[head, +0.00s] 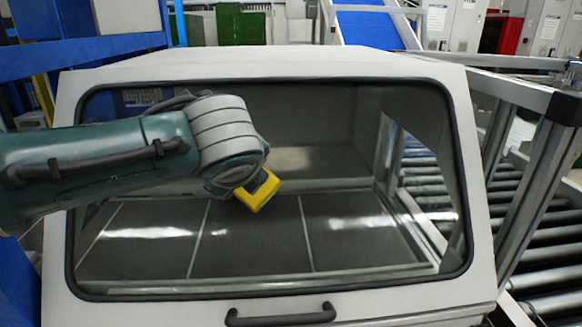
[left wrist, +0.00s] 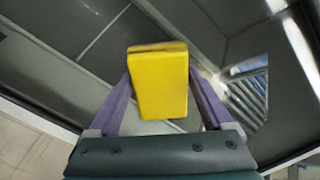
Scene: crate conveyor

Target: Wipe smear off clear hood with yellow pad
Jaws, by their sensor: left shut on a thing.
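The clear hood (head: 350,215) is a window in a pale grey frame with a dark seal. My left arm comes in from the left across the window. My left gripper (left wrist: 158,100) is shut on the yellow pad (left wrist: 160,80), with one purple finger on each side of it. In the head view the pad (head: 258,191) is in front of the middle of the window. I cannot tell whether it touches the pane. I cannot make out a smear for certain; pale streaks on the pane may be reflections. My right gripper is in neither view.
A dark handle (head: 280,315) sits on the frame below the window. A roller conveyor (head: 545,235) with a metal post (head: 535,180) stands on the right. A blue conveyor belt (head: 368,28) is behind the hood. Blue rails (head: 85,52) stand at the left.

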